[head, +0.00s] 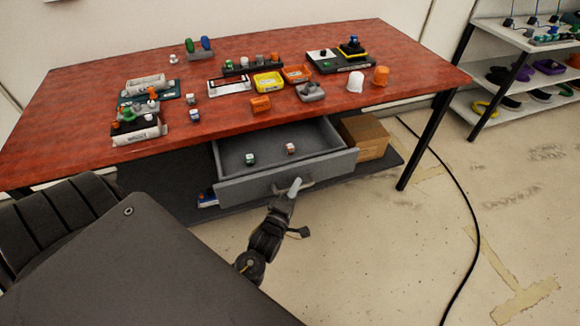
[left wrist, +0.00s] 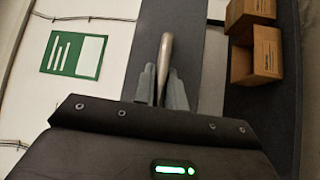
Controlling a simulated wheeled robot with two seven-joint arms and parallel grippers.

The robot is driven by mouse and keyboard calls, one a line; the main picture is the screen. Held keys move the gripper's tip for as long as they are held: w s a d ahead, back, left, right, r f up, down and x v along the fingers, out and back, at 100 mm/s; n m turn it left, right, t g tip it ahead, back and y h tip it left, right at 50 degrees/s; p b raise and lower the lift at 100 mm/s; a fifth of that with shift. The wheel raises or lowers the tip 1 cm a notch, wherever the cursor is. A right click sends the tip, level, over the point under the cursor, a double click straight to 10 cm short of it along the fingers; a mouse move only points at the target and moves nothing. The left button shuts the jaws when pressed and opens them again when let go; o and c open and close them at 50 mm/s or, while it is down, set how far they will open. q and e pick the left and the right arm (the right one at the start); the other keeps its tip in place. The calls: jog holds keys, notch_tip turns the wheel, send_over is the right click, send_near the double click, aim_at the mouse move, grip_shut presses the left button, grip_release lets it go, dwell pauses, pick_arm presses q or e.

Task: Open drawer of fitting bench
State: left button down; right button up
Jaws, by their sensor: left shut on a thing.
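The fitting bench (head: 230,122) has a red-brown top. In the left wrist view the handle (left wrist: 166,55) runs between the two grey fingers (left wrist: 162,88). My right gripper is not in view.
Many small parts and trays, among them a yellow tray (head: 268,82), cover the bench top. A cardboard box (head: 364,137) sits on the lower shelf, right of the drawer. A black cable (head: 470,220) crosses the floor. A shelf rack (head: 520,85) stands at right.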

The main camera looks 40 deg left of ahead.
pick_arm(q)
jog(key=shift+s+d, duration=0.5)
jog(key=shift+d, duration=0.2)
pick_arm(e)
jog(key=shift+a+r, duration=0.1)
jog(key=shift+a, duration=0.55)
pick_arm(q)
jog(key=c, duration=1.7)
grip_release()
jog(key=shift+c, duration=0.2)
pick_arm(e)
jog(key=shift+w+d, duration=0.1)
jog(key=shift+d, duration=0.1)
